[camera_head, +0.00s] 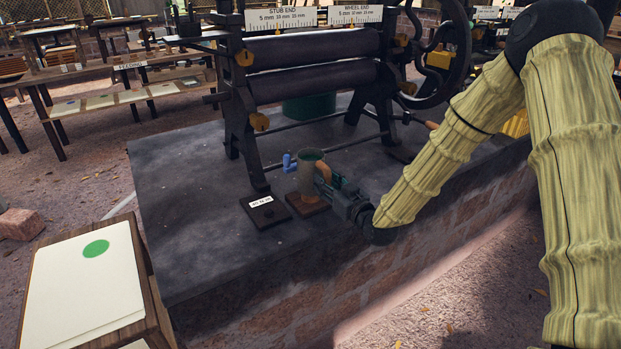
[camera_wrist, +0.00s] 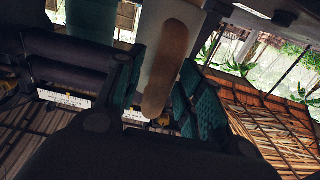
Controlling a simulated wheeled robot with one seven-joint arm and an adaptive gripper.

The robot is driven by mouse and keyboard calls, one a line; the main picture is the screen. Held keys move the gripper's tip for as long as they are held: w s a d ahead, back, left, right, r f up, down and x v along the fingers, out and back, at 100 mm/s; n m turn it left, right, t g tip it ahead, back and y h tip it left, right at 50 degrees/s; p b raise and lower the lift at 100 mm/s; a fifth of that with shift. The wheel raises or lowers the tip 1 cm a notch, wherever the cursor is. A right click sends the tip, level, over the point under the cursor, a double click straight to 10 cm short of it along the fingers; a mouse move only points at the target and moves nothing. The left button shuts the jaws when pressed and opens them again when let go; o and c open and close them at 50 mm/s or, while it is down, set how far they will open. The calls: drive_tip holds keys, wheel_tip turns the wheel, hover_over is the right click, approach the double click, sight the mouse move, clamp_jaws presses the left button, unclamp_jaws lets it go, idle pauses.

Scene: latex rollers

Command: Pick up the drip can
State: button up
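The drip can (camera_head: 311,176) is a grey-green upright cylinder with an orange-brown handle (camera_head: 323,171) on its right side and a blue part at its left. It stands at a small brown wooden block on the dark slab. My gripper (camera_head: 332,183) is low at the can's right, by the handle. In the wrist view the can's orange-brown handle (camera_wrist: 167,68) lies between my teal fingers (camera_wrist: 165,90). The fingers are around the handle, but I cannot tell whether they press on it. The contact is partly hidden.
A black roller machine (camera_head: 315,75) stands on the slab just behind the can. A dark labelled plate (camera_head: 264,212) lies left of the can. A table with a pale sheet (camera_head: 85,290) stands at front left. The slab's left part is clear.

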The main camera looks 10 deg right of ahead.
sight(328, 168)
clamp_jaws()
drive_tip(key=shift+r, duration=0.2)
drive_tip(key=shift+r+p, duration=1.85)
drive_tip(key=shift+r, duration=1.5)
